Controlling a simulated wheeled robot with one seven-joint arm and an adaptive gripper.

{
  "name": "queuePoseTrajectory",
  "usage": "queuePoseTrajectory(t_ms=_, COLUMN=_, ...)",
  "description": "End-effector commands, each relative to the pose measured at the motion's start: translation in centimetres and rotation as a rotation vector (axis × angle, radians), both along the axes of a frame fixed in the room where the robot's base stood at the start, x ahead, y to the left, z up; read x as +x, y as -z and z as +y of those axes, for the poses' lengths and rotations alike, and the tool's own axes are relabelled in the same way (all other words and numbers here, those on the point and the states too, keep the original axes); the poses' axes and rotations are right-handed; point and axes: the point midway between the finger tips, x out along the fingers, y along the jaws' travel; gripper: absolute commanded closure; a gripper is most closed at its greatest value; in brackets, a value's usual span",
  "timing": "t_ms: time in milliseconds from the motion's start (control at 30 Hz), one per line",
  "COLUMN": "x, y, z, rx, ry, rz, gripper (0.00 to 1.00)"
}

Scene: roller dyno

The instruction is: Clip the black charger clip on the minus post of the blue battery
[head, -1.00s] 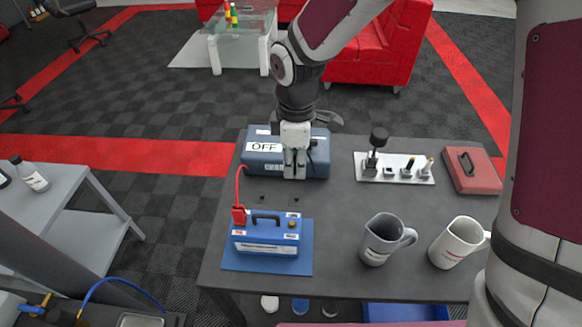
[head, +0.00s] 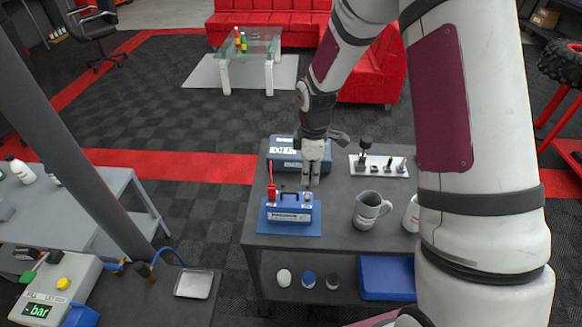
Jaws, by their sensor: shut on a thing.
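The blue battery (head: 290,213) stands on a blue mat (head: 268,229). A red clip (head: 271,187) with its red lead stands on the battery's left post. The minus post (head: 307,198) is at the battery's right end. My gripper (head: 311,181) points down just above and behind that end. It is shut on the black charger clip, which is small, dark and mostly hidden by the fingers. I cannot tell whether the clip touches the post. The blue-grey charger (head: 284,151) stands behind, partly hidden by my gripper.
A grey mug (head: 368,210) and a partly hidden white mug (head: 411,214) stand to the right on the dark table (head: 341,185). A white holder with several fittings (head: 379,167) is at the back right. My arm hides the table's right side.

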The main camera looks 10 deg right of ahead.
Motion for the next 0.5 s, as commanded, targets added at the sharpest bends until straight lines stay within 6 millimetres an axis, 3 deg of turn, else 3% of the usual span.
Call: queuePoseTrajectory(t_ms=500, x=-0.2, y=4.3, z=0.3, rx=-0.003, ry=0.001, rz=0.000, gripper=1.00)
